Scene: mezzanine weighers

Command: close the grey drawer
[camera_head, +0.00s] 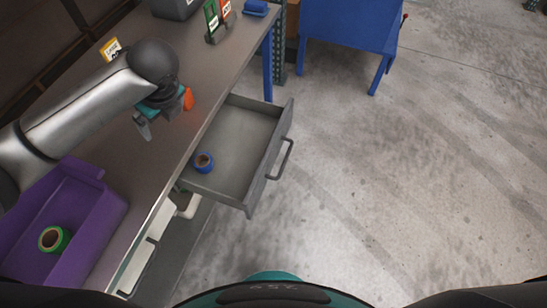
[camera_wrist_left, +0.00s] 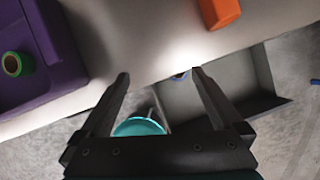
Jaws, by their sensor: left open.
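The grey drawer (camera_head: 236,135) is pulled out from under the front edge of the workbench (camera_head: 178,148). Its bar handle (camera_head: 281,160) is on the front panel, facing right. A blue tape roll (camera_head: 204,162) lies inside the drawer near its left corner. My left gripper (camera_head: 158,122) is above the bench top, to the left of the drawer and not touching it. In the left wrist view its two fingers (camera_wrist_left: 160,76) are apart with nothing between them. The open drawer (camera_wrist_left: 220,90) shows there beyond the right finger. My right gripper is not in view.
A purple bin (camera_head: 95,188) with a green tape roll (camera_head: 54,239) stands on the bench at lower left. An orange object (camera_head: 188,98) is beside my left gripper. A blue table (camera_head: 350,35) stands at the back. The concrete floor (camera_head: 400,190) right of the drawer is clear.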

